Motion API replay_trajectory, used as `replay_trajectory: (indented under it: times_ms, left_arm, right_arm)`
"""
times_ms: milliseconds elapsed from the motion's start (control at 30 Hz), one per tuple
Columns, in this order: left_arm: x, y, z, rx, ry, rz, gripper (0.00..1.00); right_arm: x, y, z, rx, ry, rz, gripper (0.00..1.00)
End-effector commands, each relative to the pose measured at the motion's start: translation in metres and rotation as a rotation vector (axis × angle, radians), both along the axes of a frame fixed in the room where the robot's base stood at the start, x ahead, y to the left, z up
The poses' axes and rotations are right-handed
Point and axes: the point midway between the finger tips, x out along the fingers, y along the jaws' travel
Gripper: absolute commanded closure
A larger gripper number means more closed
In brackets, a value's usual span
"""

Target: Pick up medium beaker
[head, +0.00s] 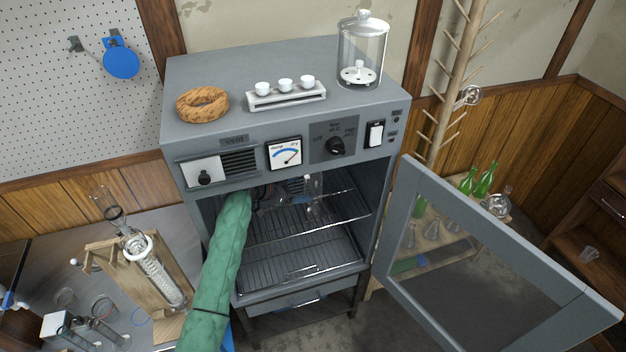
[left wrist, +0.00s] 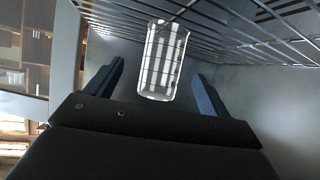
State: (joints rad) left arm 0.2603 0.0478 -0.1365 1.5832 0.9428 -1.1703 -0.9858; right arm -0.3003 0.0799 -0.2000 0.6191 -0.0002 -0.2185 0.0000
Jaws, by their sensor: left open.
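A clear glass beaker (head: 314,186) stands on the upper wire shelf inside the open grey oven (head: 270,130). In the left wrist view the beaker (left wrist: 163,60) is ahead of the jaws, roughly centred between the two fingers. My left gripper (head: 284,198) is inside the oven, to the left of the beaker. It is open and empty, and its fingers (left wrist: 158,82) do not touch the glass. The green-sleeved arm hides part of the oven's left side. My right gripper is not in view.
Wire shelves (head: 305,262) and the oven walls closely surround my left gripper. The glazed oven door (head: 470,250) stands open to the right. A cork ring (head: 203,104), small white crucibles and a glass jar (head: 362,50) sit on top. Glassware crowds the left bench.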

Motion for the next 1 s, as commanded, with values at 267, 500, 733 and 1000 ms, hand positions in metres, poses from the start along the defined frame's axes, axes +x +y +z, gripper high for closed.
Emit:
replay_trajectory:
  times_ms: [267, 500, 733, 1000]
  left_arm:
    - [0.011, -0.019, -0.012, -0.002, 0.001, 0.0, 0.19]
    - [0.027, -0.039, -0.025, -0.003, 0.002, 0.001, 0.19]
    - [0.035, -0.054, -0.034, -0.002, 0.003, 0.0, 0.19]
    - [0.035, -0.054, -0.035, -0.001, 0.002, 0.0, 0.25]
  right_arm:
    - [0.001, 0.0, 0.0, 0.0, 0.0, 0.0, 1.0]
    - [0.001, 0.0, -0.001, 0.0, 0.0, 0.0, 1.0]
    - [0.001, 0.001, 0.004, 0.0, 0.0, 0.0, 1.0]
    - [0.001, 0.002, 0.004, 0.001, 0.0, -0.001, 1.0]
